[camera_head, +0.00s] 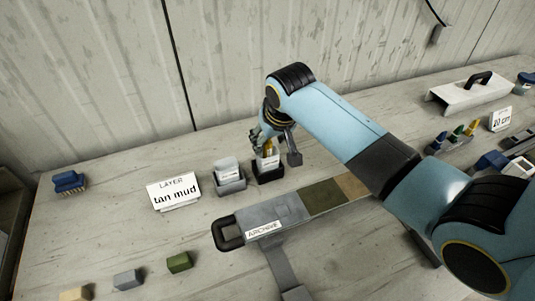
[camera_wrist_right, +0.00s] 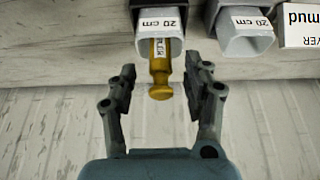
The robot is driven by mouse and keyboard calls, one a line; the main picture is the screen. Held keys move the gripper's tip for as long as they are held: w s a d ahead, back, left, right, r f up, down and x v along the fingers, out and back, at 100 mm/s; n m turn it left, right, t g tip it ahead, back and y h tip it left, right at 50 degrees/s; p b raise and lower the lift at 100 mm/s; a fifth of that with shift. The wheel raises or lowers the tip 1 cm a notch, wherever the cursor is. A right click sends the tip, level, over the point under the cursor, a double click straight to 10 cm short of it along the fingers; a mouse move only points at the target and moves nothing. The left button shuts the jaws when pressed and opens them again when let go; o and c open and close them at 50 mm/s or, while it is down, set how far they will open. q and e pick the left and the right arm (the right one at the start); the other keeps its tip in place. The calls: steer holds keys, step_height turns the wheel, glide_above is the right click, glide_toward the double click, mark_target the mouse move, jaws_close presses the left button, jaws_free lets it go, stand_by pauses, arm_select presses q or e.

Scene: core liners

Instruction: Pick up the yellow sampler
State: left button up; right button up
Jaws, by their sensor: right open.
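The yellow sampler (camera_wrist_right: 159,68) stands in a clear-white liner (camera_wrist_right: 160,22) labelled "20 cm", its round knob end pointing out of it. In the head view the sampler (camera_head: 268,149) shows only partly, behind my gripper, above a black holder (camera_head: 268,175). My right gripper (camera_wrist_right: 161,88) is open, with one finger on each side of the sampler's knob. A gap shows between each finger and the knob. In the head view this gripper (camera_head: 276,148) hangs over the holder. My left gripper is not in view.
A second liner (camera_head: 228,168) in a grey holder and a "tan mud" sign (camera_head: 174,192) stand left of the sampler. An "ARCHIVE" tray (camera_head: 270,214) lies in front. A blue brush (camera_head: 69,182) lies far left.

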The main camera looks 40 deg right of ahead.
steer(key=shift+x, duration=0.9)
jaws_close()
